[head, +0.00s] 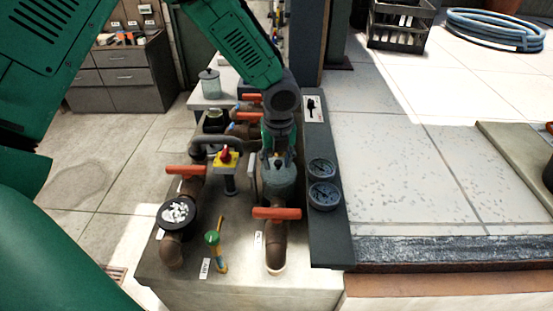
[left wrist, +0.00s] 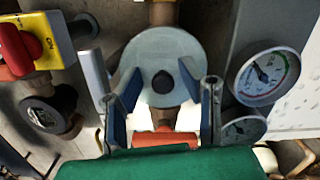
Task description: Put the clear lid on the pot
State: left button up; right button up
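My left gripper (head: 279,158) points down over a round grey-green vessel (head: 281,184) among the pipes. In the left wrist view, its two fingers (left wrist: 165,92) are apart, one on each side of a pale round top (left wrist: 164,52) with a dark knob-like centre (left wrist: 163,82). I cannot tell whether the fingers touch it, or whether this top is the clear lid. My right gripper is out of view.
Orange-handled valves (head: 277,213), a yellow switch with a red knob (head: 226,159) and a black-capped pipe (head: 177,212) crowd the plinth. Two gauges (head: 323,182) sit on the dark panel at right. Open tiled floor lies farther right.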

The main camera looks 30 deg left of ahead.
aim_at(279, 166)
pick_arm(q)
jog(key=shift+d+r, duration=0.1)
jog(key=shift+d, duration=0.25)
jog(key=shift+d+r, duration=0.1)
jog(key=shift+r, duration=0.1)
notch_tip(279, 166, up, 12)
jog(key=s, duration=0.1)
jog(key=shift+d+b, duration=0.4)
jog(key=shift+f, duration=0.1)
jog(key=shift+a+f, duration=0.1)
jog(key=shift+a, duration=0.15)
